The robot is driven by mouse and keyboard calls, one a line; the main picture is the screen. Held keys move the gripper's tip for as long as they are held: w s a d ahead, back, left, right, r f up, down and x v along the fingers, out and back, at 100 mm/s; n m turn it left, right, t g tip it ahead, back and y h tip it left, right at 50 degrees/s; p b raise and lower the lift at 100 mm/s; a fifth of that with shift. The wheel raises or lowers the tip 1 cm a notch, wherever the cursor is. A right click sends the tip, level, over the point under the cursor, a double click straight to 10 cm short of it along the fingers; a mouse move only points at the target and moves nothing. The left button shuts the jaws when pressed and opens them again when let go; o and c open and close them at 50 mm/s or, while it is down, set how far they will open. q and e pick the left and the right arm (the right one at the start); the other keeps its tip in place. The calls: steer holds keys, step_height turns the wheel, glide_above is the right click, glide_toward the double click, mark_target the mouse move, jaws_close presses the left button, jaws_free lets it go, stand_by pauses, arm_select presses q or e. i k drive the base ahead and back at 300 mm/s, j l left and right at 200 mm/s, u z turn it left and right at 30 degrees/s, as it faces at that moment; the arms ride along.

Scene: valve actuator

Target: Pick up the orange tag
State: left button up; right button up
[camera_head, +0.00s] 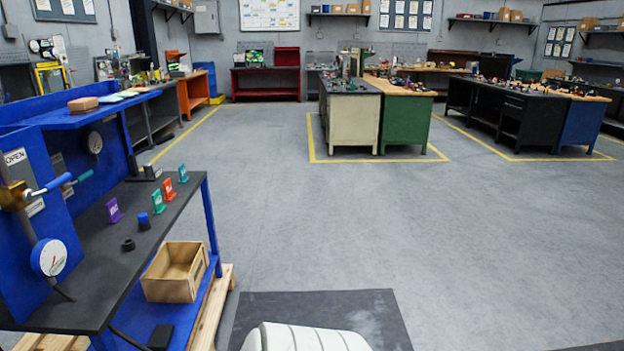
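The orange tag (169,189) stands upright on the dark top of the blue workbench (95,255) at the left. A teal tag (157,202) stands close in front of it to the left, and another teal tag (183,173) stands behind it to the right. A purple tag (114,210) stands farther left on the same bench top. Neither of my grippers shows in the head view.
A blue-topped black knob (144,221) and a black ring (128,244) sit near the tags. A gauge (49,257) and a valve handle (60,183) are at the bench's left. An open wooden box (174,272) sits on the lower shelf. Floor to the right is clear.

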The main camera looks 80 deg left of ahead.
mark_target(169, 194)
steer(key=u, duration=3.6)
steer(key=i+l+u, duration=0.35)
steer(key=i+l, duration=0.35)
steer(key=i, duration=0.25)
steer(key=i+l+u, duration=0.3)
steer(key=i+l, duration=0.55)
